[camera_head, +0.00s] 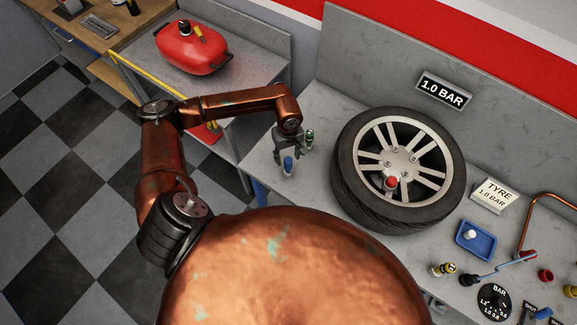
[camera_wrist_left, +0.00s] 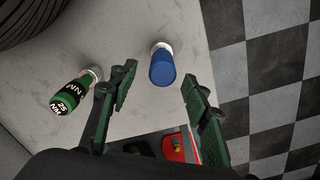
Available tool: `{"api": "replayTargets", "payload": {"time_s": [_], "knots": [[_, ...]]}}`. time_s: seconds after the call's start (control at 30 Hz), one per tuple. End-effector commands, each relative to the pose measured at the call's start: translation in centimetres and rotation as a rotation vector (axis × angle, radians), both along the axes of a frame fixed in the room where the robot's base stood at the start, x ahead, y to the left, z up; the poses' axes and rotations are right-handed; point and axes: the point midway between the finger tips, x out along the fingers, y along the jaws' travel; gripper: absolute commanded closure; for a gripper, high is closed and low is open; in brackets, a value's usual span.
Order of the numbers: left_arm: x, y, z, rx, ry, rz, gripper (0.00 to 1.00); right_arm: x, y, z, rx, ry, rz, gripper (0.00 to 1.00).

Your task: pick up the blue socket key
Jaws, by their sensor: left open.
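The blue socket key (camera_head: 288,165) stands upright on the grey bench near its left edge. In the left wrist view the blue socket key (camera_wrist_left: 162,66) shows its blue top and pale lower part, ahead of and between the open fingers, apart from both. My left gripper (camera_head: 289,155) is open and empty, pointing down over the key; in the left wrist view the gripper (camera_wrist_left: 158,95) has its two green fingers spread. A green socket key (camera_head: 309,138) stands close beside it; in the left wrist view this green key (camera_wrist_left: 70,96) is left of the fingers. My right gripper is not in view.
A wheel with a tyre (camera_head: 342,180) lies on the bench just right of the keys. A blue tray (camera_head: 476,239), a gauge (camera_head: 494,301) and a TYRE sign (camera_head: 494,195) are farther right.

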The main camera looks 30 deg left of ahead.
Motion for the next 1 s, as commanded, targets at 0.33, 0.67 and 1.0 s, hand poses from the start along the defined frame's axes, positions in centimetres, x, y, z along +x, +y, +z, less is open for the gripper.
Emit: {"api": "replayTargets", "payload": {"time_s": [0.33,0.67,1.0], "knots": [[-0.6,-0.2,-4.5,-0.001,0.002,0.000,0.56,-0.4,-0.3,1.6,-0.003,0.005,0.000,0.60],[-0.6,-0.1,-5.2,0.000,0.000,0.000,0.57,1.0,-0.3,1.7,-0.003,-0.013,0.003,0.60],[-0.6,0.0,-5.2,0.000,0.000,0.001,0.80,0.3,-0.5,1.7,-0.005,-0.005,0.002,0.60]]}}
